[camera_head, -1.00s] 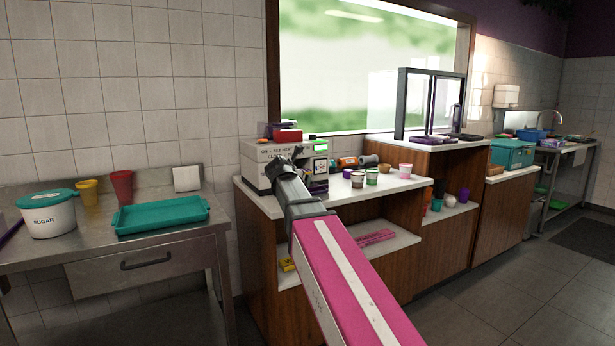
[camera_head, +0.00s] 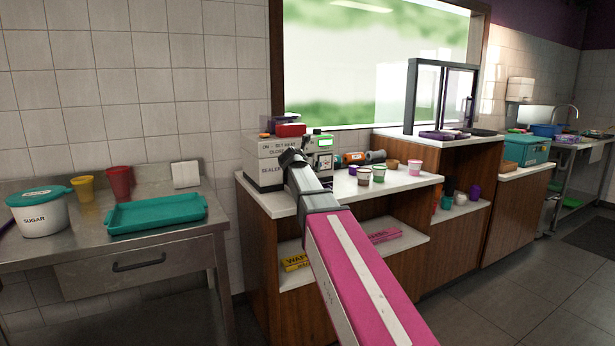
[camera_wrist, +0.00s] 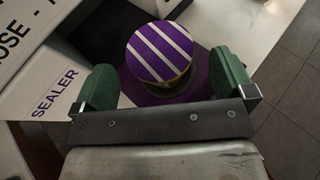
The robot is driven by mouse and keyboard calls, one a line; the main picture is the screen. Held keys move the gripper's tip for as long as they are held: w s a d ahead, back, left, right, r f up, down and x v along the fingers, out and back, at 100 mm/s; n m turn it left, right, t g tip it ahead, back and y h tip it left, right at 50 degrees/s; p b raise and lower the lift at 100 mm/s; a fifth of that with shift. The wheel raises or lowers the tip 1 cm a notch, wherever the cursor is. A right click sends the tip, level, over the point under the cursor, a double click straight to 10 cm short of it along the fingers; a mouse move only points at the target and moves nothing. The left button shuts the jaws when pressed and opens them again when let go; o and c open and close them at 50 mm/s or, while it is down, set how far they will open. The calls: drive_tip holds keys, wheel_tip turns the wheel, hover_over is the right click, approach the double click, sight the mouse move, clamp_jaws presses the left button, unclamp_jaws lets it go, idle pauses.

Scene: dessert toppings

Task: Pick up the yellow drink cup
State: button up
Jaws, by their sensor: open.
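A cup with a purple-and-white striped top (camera_wrist: 160,52) stands on a purple surface at the sealer in the wrist view. A thin yellow edge shows under its top; the rest of its body is hidden. My gripper (camera_wrist: 165,82) is open, with one green finger pad on each side of the cup and visible space between them; the cup lies a little beyond the pads. In the head view my gripper (camera_head: 291,158) is in front of the sealer and the striped cup is hidden. A plain yellow cup (camera_head: 83,189) stands on the steel table at the left.
The white sealer (camera_head: 268,160) stands close beside my gripper; its lettered panel (camera_wrist: 50,95) is left in the wrist view. Small tubs (camera_head: 379,173) stand right on the white counter (camera_head: 345,192). A red cup (camera_head: 120,182), teal tray (camera_head: 156,214) and sugar tub (camera_head: 42,212) are left.

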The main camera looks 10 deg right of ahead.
drive_tip(key=x, duration=0.4)
drive_tip(key=shift+w+f, duration=0.15)
drive_tip(key=shift+f, duration=0.05)
drive_tip(key=c, duration=1.1)
drive_tip(key=shift+o, duration=0.2)
drive_tip(key=shift+r, duration=0.15)
